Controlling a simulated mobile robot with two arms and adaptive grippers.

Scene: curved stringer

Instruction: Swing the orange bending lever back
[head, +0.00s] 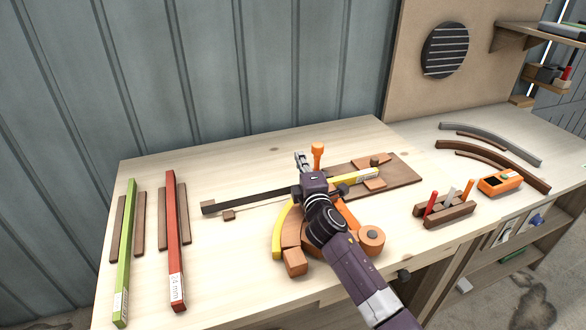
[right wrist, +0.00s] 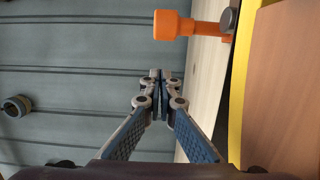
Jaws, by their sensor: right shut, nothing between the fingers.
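The bending jig sits mid-bench, with a brown curved former (head: 292,232) edged in yellow. An upright orange handle with a square knob (head: 317,150) stands at its back; it also shows at the top of the right wrist view (right wrist: 172,24). An orange arm (head: 347,216) and an orange roller (head: 371,239) show beside my right wrist. A long dark strip (head: 250,200) reaches left from the jig. My right gripper (head: 302,157) is shut and empty, its tips (right wrist: 160,76) apart from the handle and just left of it. My wrist hides the jig's middle. My left gripper is not in view.
A green bar (head: 125,250) and a red bar (head: 175,240) lie at the left. The bench's back left (head: 220,165) is clear.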

